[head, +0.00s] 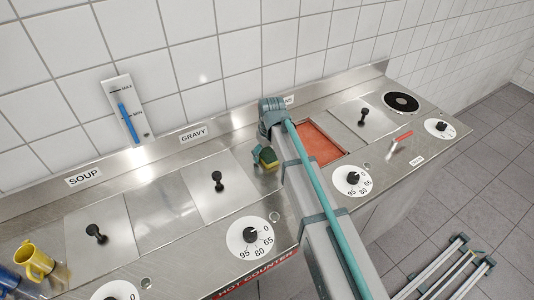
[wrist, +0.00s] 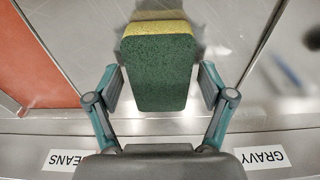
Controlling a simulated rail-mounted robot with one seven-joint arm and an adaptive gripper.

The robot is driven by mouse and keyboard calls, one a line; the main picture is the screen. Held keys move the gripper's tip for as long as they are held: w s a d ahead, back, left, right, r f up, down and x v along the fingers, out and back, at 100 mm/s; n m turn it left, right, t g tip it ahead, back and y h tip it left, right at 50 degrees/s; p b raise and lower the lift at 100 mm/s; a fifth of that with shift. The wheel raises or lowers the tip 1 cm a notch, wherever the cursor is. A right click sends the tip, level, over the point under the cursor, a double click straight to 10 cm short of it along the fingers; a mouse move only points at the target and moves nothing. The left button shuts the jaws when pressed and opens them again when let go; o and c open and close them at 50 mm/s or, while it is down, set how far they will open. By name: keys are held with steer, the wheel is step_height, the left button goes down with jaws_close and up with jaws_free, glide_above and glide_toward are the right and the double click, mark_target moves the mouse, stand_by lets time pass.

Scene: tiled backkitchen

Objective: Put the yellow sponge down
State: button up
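The yellow sponge (wrist: 158,28) has a dark green scouring side, which faces the camera in the wrist view. It also shows in the head view (head: 269,161) as a small yellow and green block over the steel counter, left of my arm. In the head view my gripper (head: 264,155) is partly hidden by the sponge and my arm. I cannot tell whether the sponge touches the counter.
The steel counter (head: 155,208) has bare strips between lidded wells. A lid with a black knob (head: 217,182) lies left of the sponge. An open reddish well (head: 318,142) lies right of my arm.

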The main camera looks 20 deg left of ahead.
mark_target(270, 155)
steer(key=shift+r, duration=0.1)
step_height(270, 155, up, 12)
steer(key=d+b, duration=0.1)
steer(key=b, duration=0.1)
steer(key=shift+s+b, duration=0.35)
steer(key=shift+s, duration=0.1)
steer(key=shift+d, duration=0.1)
stand_by(0.4)
